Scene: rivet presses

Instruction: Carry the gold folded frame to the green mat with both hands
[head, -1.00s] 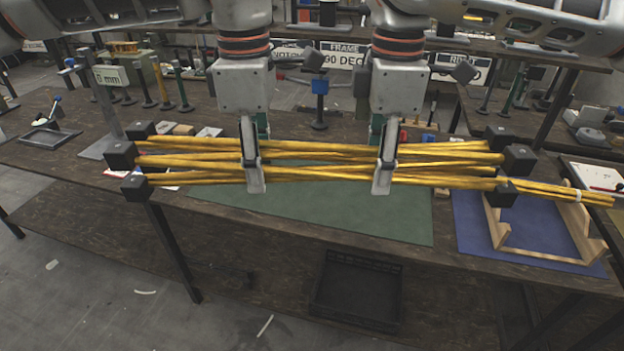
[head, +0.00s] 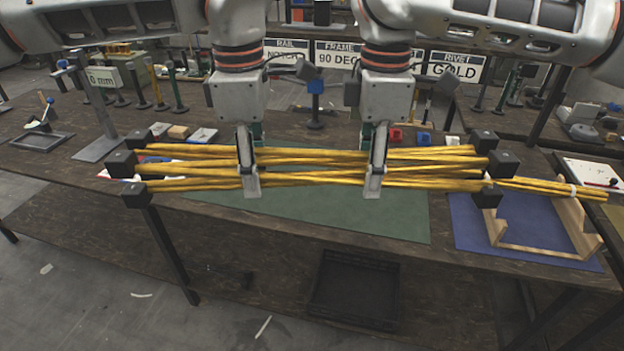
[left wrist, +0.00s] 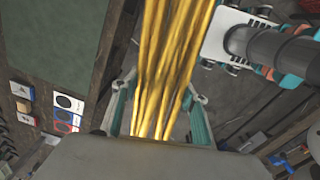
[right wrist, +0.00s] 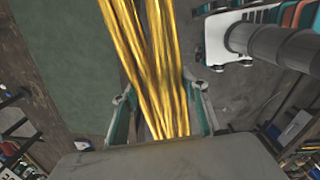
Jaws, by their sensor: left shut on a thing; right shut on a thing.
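The gold folded frame (head: 310,171) is a bundle of gold bars with black corner blocks at both ends, held level in the air. My left gripper (head: 249,185) is shut on it left of its middle. My right gripper (head: 374,185) is shut on it right of its middle. The bars also run between the fingers in the left wrist view (left wrist: 168,80) and the right wrist view (right wrist: 155,80). The green mat (head: 340,214) lies on the bench; in the head view the frame covers its far part. It also shows in the right wrist view (right wrist: 65,60).
A blue mat (head: 470,230) with a wooden cradle (head: 545,252) is right of the green mat. More thin gold rods (head: 540,187) show there. Several posts stand at the back left. A dark crate (head: 355,290) sits below the bench.

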